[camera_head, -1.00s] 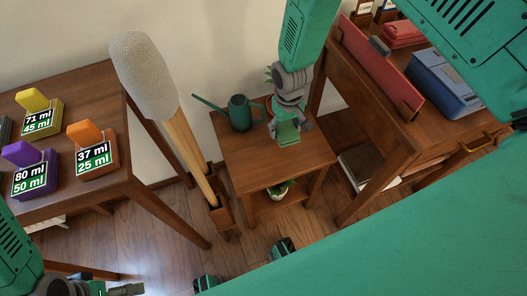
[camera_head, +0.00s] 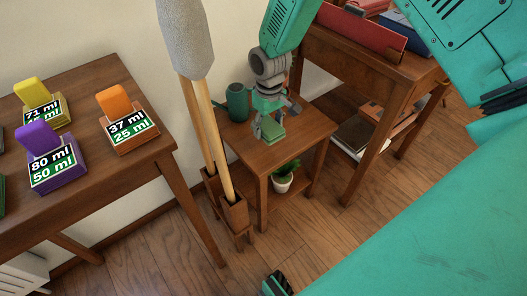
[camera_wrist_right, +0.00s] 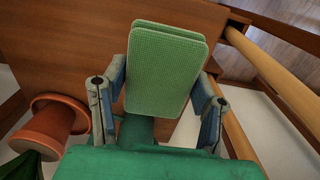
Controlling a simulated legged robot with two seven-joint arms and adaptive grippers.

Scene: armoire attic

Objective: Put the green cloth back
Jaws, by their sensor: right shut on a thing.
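The green cloth (camera_head: 272,131) is a folded, flat rectangular pad at the small wooden table (camera_head: 290,146). My right gripper (camera_head: 269,121) comes down from above and is shut on it. In the right wrist view the cloth (camera_wrist_right: 168,70) shows large between the two fingers of the gripper (camera_wrist_right: 160,88), its textured face toward the camera. I cannot tell whether the cloth touches the tabletop.
A dark green watering can (camera_head: 236,103) stands close to the left of my right gripper. A terracotta pot (camera_wrist_right: 46,127) shows in the wrist view. Long-handled tool (camera_head: 187,38) stands left; desk (camera_head: 374,72) right. Left table (camera_head: 85,95) holds labelled blocks. A potted plant (camera_head: 282,181) sits below.

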